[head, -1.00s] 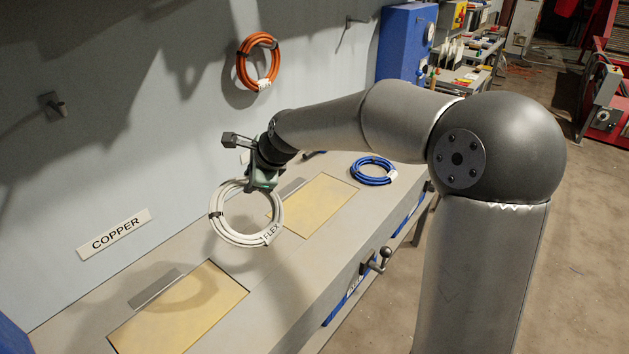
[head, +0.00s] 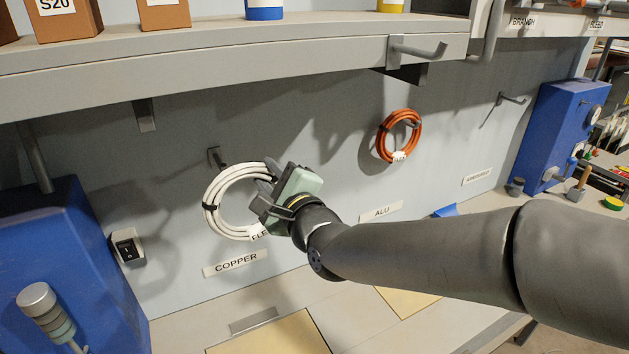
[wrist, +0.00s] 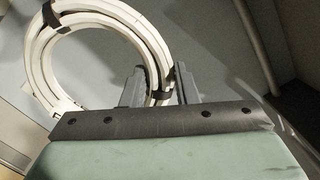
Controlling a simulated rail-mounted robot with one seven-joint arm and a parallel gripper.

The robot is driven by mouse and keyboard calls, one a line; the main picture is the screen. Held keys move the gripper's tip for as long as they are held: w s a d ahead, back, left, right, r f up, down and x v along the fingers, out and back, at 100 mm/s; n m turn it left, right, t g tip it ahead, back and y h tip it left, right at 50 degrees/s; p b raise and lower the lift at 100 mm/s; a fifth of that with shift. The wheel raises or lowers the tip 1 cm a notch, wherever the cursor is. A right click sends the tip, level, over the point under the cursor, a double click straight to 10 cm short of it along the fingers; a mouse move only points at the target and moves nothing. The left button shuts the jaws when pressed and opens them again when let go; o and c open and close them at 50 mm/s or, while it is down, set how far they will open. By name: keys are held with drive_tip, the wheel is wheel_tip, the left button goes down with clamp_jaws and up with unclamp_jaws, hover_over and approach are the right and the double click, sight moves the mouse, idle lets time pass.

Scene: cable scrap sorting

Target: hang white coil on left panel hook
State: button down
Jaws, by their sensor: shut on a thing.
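The white coil (head: 211,208) hangs from my gripper (head: 268,188), which is shut on its right side in the head view. In the wrist view the coil (wrist: 33,62) runs between the two fingers (wrist: 160,88), with dark bands around it. The left panel hook (head: 217,156) sticks out of the grey wall above the COPPER label (head: 236,263). In the head view the hook shows just above the coil's upper left rim. I cannot tell the depth between them, but the coil does not appear to be around the hook.
An orange coil (head: 385,142) hangs on the middle hook, above the ALU label (head: 381,212). A right hook (head: 512,98) is empty. A grey shelf (head: 200,68) overhangs the panel, with a bracket hook (head: 418,49) at its front. A blue box (head: 70,250) stands at left.

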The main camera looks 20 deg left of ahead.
drive_tip(key=shift+s+a+r, duration=0.15)
drive_tip(key=shift+s+r, duration=0.25)
drive_tip(key=shift+r, duration=0.1)
drive_tip(key=shift+w+a+f+b, duration=0.2)
drive_tip(key=shift+w+a+b, duration=0.25)
drive_tip(key=shift+b, duration=0.6)
drive_tip(key=b+x, duration=0.3)
drive_tip(key=shift+f, duration=0.15)
drive_tip(key=w+a, duration=0.2)
drive_tip(key=a, duration=0.1)
drive_tip(key=w+a+f, duration=0.1)
drive_tip(key=w+a, duration=0.1)
drive_tip(key=w, duration=0.1)
drive_tip(key=w+a+f, duration=0.1)
drive_tip(key=w+a, duration=0.1)
drive_tip(key=a, duration=0.1)
drive_tip(key=shift+w+a+f, duration=0.25)
drive_tip(key=shift+a, duration=0.1)
idle(0.8)
drive_tip(key=c, duration=1.1)
unclamp_jaws()
